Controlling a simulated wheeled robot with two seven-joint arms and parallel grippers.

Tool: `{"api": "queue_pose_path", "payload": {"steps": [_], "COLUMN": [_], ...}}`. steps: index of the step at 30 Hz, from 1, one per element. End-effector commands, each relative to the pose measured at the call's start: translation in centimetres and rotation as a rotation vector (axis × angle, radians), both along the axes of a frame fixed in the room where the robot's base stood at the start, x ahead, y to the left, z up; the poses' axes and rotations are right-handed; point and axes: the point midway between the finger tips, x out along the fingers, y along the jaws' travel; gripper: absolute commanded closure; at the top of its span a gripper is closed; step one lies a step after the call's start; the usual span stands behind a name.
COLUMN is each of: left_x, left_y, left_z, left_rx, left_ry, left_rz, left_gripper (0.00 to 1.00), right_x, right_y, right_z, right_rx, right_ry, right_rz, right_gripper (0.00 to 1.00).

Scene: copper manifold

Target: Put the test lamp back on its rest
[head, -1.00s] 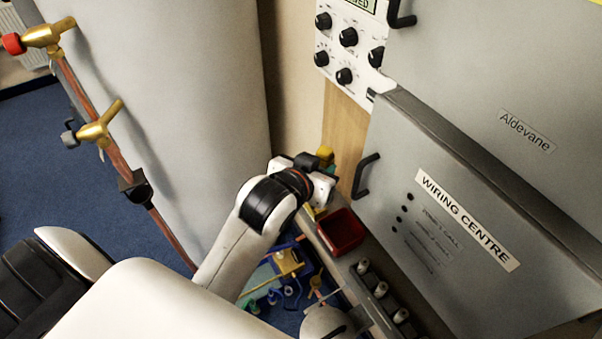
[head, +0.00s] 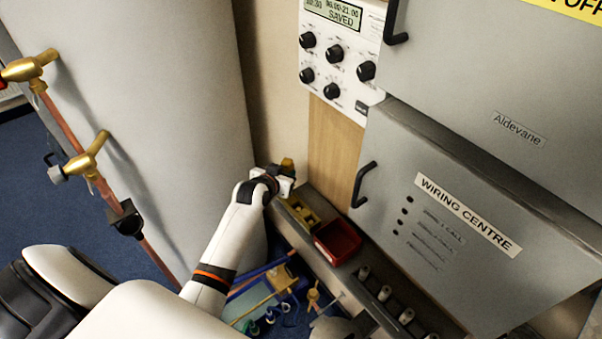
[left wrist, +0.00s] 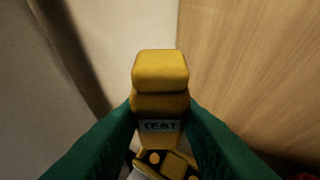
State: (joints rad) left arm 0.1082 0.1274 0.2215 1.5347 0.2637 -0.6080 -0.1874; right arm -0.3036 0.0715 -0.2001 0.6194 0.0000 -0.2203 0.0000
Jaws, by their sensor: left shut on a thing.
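The test lamp is yellow and carries a TEST label; its body (left wrist: 160,95) stands upright between my green fingers in the left wrist view. In the head view only its yellow top (head: 287,164) shows past my wrist. My left gripper (left wrist: 160,118) is shut on the lamp; in the head view it is at the back corner by the wooden panel. A yellow holder (head: 300,211), which looks like the rest, sits on the grey ledge just right of and below the gripper. In the wrist view a yellow and black part (left wrist: 173,163) shows below the lamp. My right gripper is not visible.
A red tray (head: 338,240) sits next to the yellow holder on the ledge. The grey wiring centre box (head: 450,230) with its handle (head: 361,185) stands close on the right. The large grey cylinder (head: 150,110) with copper pipe is on the left. Pipes and valves lie below.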

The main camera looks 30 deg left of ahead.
Motion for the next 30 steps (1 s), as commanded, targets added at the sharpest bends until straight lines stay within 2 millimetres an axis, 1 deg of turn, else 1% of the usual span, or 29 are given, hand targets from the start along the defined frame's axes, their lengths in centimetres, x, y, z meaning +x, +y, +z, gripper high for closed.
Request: {"api": "queue_pose_path", "payload": {"steps": [1,5,11,17,23,25,30], "left_x": [0.1,0.1,0.1,0.1,0.1,0.1,0.1], "left_y": [0.5,1.2,1.2,1.1,1.1,1.1,1.1], "left_z": [-0.5,-1.1,-1.8,-3.0,-4.2,-3.9,-3.9], "left_rx": [-0.002,-0.001,-0.001,0.000,0.000,0.000,0.001], "left_ry": [0.001,0.000,-0.001,-0.001,-0.001,-0.001,0.000], "left_rz": [0.010,0.021,0.021,0.021,0.021,0.021,0.020], "left_gripper": [0.95,0.95,0.95,0.95,0.95,0.95,0.95], "right_x": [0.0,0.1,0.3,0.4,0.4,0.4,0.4], "right_y": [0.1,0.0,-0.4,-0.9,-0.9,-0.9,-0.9], "right_z": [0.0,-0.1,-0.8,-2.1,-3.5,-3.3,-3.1], "right_rx": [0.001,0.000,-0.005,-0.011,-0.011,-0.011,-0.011], "right_ry": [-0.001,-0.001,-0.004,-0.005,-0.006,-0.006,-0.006], "right_rz": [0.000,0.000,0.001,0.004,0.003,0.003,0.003], "right_gripper": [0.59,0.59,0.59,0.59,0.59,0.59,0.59]}}
